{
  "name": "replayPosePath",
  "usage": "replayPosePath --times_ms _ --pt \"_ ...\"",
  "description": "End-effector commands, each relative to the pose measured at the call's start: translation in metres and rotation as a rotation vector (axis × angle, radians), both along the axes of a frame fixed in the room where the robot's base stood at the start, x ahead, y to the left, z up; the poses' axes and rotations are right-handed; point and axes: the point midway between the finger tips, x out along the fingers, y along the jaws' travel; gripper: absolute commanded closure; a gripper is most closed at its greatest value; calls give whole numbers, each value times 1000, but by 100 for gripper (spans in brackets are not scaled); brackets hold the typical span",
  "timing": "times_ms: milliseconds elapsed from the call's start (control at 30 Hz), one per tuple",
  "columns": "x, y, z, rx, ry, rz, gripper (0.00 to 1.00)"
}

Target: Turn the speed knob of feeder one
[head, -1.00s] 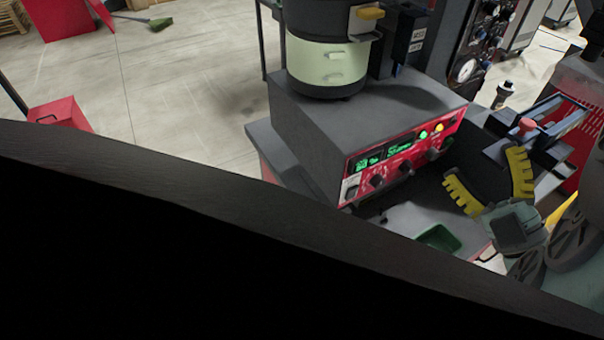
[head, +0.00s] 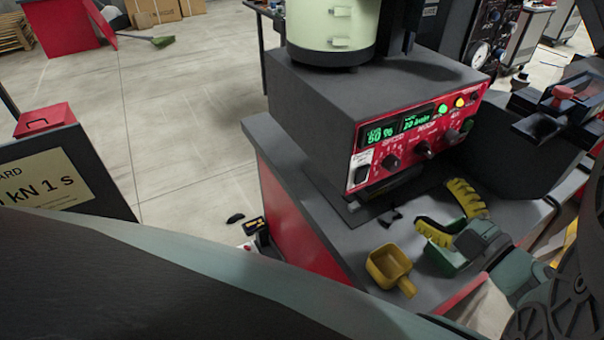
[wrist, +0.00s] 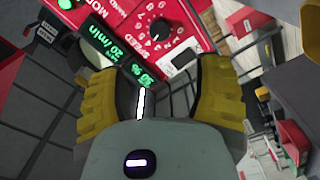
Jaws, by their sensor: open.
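The feeder (head: 385,85) is a dark grey box with a pale green drum on top. Its red front panel (head: 410,140) carries two green displays, lamps and several black knobs. The speed knob (head: 390,160) is the leftmost round one, below the display reading 50 %. In the wrist view the speed knob (wrist: 159,31) shows at the top, with a scale around it. My gripper (head: 452,213) has yellow ribbed fingers, open and empty, in front of and below the panel, apart from the knob. In the wrist view my gripper's fingers (wrist: 157,85) stand wide apart, below the knob.
A dark fixture with a red knob (head: 563,93) stands at the right. The floor at the left is mostly clear.

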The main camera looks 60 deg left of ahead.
Motion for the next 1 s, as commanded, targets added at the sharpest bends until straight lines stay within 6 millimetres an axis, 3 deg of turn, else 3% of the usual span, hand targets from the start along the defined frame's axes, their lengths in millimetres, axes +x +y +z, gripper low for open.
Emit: replayPosePath --times_ms 100,500,700,1000 --pt "0 26 2 2 0 9 36" --pt "6 96 3 3 0 4 36" --pt "7 110 0 0 1 4 36" --pt "7 112 -1 0 1 4 36"
